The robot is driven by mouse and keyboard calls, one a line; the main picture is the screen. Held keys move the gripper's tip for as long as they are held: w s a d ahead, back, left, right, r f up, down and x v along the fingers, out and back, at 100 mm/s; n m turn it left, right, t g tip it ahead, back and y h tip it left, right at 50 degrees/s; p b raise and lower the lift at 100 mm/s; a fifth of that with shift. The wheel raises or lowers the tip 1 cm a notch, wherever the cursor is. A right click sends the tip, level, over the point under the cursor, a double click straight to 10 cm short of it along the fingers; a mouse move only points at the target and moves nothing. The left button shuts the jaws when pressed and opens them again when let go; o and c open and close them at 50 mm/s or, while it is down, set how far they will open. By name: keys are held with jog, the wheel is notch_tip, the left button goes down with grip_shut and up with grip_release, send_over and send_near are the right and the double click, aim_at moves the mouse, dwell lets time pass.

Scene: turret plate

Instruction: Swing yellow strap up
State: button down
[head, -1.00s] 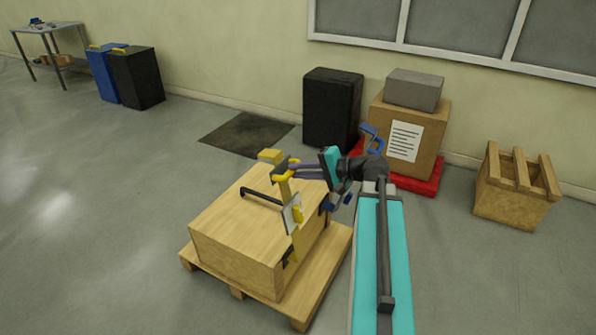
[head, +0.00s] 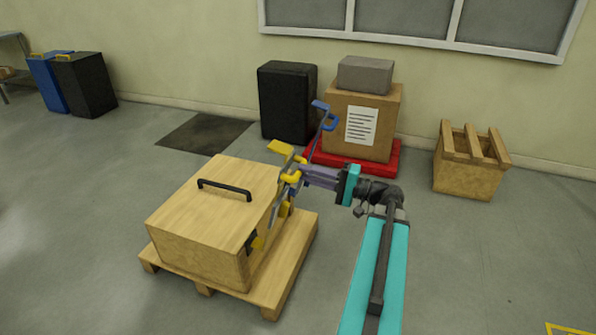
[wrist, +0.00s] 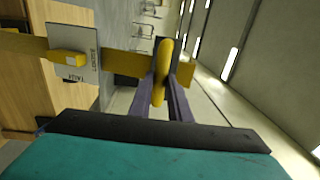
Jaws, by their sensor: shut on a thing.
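The yellow strap (head: 259,242) is fixed low on the right side of a wooden crate (head: 195,255) and rises from there, its upper part leaning outward past the crate's top. A pale plate on the strap shows nearly edge-on. My gripper (head: 294,177) is shut on the strap's yellow grip near its upper end, beside the crate's top right edge. In the wrist view the strap (wrist: 122,65) runs in from the left, with the lettered white plate (wrist: 88,44) and a yellow knob on it. The yellow grip (wrist: 161,72) sits between my two purple fingers.
A blue strap (head: 324,114) stands up just behind my gripper. The crate has a black handle on top and sits on a pallet (head: 270,295). Behind stand a black case (head: 286,100) and a carton (head: 340,120) on a red base.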

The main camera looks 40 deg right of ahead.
jog(key=shift+s+d+f+b, duration=0.15)
jog(key=shift+s+f+b, duration=0.1)
jog(key=shift+s+f, duration=0.45)
jog(key=shift+s+d+f+b, duration=0.1)
jog(key=shift+s+f+b, duration=0.1)
jog(key=shift+s+f, duration=0.5)
jog(key=shift+w+f, duration=0.2)
jog(key=c, duration=1.6)
grip_release()
jog(key=shift+w, duration=0.1)
jog(key=shift+c, duration=0.2)
jog(key=shift+d, duration=0.15)
jog(key=shift+d+r+t, duration=0.15)
jog(key=shift+t, duration=0.15)
jog(key=p+v, duration=0.1)
jog(key=v, duration=1.1)
